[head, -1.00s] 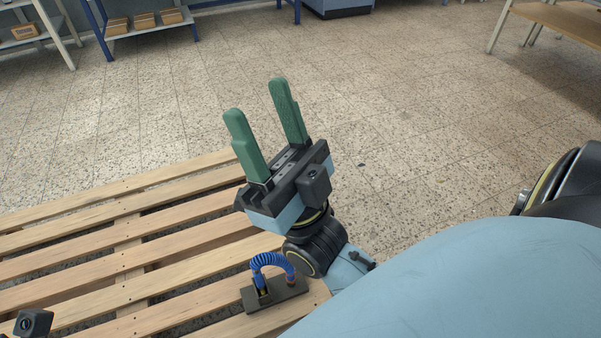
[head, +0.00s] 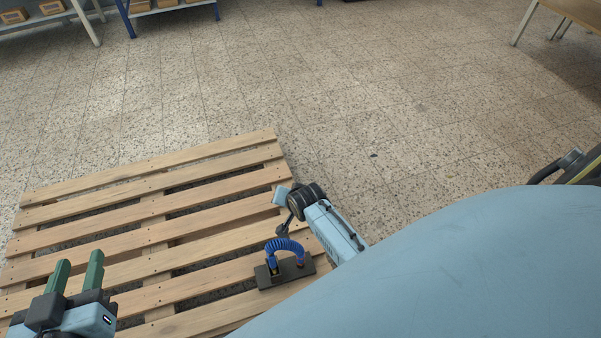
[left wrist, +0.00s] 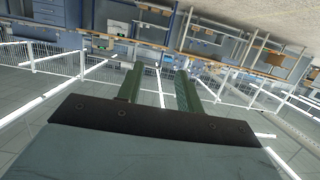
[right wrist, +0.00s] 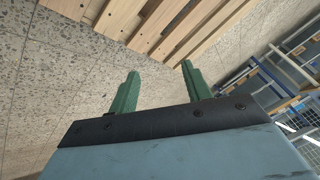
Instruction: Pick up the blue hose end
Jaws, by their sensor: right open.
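The blue coiled hose (head: 285,246) arches over a dark base plate (head: 270,281) on the wooden pallet. Both its ends come down at the plate, the left one at a dark fitting with a yellowish part. My right gripper (right wrist: 160,69) is open and empty in the right wrist view. Neither wrist view shows the hose.
The slatted pallet (head: 150,207) lies on a speckled tile floor (head: 300,90), which is clear beyond it. Shelves with boxes (head: 165,12) stand at the far left, and a wooden table (head: 580,12) at the far right.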

